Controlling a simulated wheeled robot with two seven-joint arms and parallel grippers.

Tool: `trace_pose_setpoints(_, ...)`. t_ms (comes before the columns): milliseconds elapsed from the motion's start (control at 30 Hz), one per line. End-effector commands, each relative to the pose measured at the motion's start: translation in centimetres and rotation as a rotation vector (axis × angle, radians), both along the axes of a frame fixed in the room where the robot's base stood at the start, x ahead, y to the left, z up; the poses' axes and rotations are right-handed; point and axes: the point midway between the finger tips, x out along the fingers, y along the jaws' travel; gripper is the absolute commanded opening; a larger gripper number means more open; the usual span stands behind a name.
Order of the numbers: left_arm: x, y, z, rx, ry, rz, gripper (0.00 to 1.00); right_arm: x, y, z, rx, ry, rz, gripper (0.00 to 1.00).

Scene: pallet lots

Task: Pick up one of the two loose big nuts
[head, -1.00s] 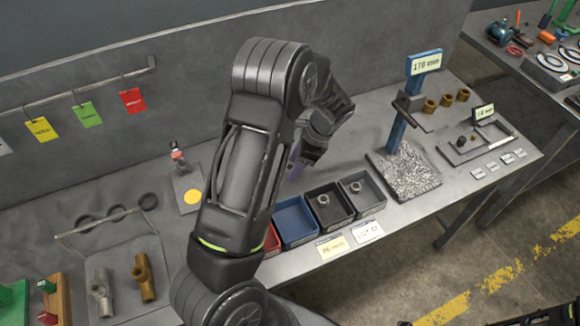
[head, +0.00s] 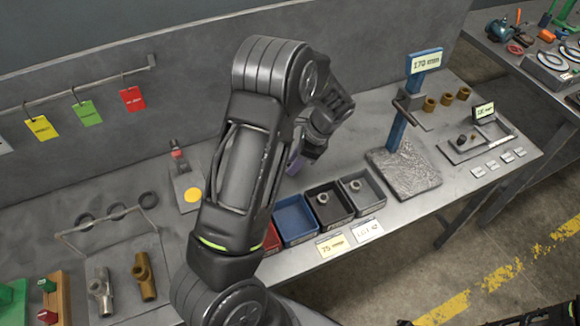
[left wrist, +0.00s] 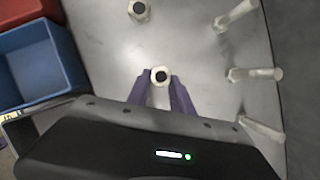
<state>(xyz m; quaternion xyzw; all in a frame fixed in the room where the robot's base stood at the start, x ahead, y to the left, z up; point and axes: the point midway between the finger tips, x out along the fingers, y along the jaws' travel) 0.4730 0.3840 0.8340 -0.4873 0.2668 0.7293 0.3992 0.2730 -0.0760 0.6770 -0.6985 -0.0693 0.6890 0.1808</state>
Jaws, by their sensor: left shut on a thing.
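Two loose big nuts show in the left wrist view, pale with dark holes. One nut (left wrist: 160,76) is between the purple fingertips of my left gripper (left wrist: 159,84), which is shut on it. The other nut (left wrist: 139,10) lies apart on the grey bench top, near the top edge of that view. In the head view my left gripper (head: 296,164) is low over the bench behind the bins, and my arm hides much of that area. Neither loose nut can be made out there.
A blue bin (head: 295,219), a dark bin (head: 329,206) and a grey bin (head: 363,192) stand along the front edge; the latter two hold nuts. Several pale rods (left wrist: 255,74) are right of the gripper in the wrist view. A blue gauge post (head: 396,130) stands farther right.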

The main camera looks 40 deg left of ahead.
Motion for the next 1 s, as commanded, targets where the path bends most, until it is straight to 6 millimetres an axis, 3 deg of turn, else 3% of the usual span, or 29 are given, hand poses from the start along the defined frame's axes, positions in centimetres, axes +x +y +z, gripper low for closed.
trace_pose_setpoints(167,0.0,0.0,0.0,0.000,0.000,0.000,0.00,0.0,0.0,0.0,0.000,0.000,0.000,0.36)
trace_pose_setpoints(667,0.1,0.0,0.6,0.000,-0.002,-0.001,0.00,0.0,0.0,-0.2,0.000,0.000,0.000,0.36)
trace_pose_setpoints(1000,0.1,0.0,6.3,0.000,-0.005,-0.001,0.00,0.1,0.1,-1.1,0.003,-0.004,0.002,0.36)
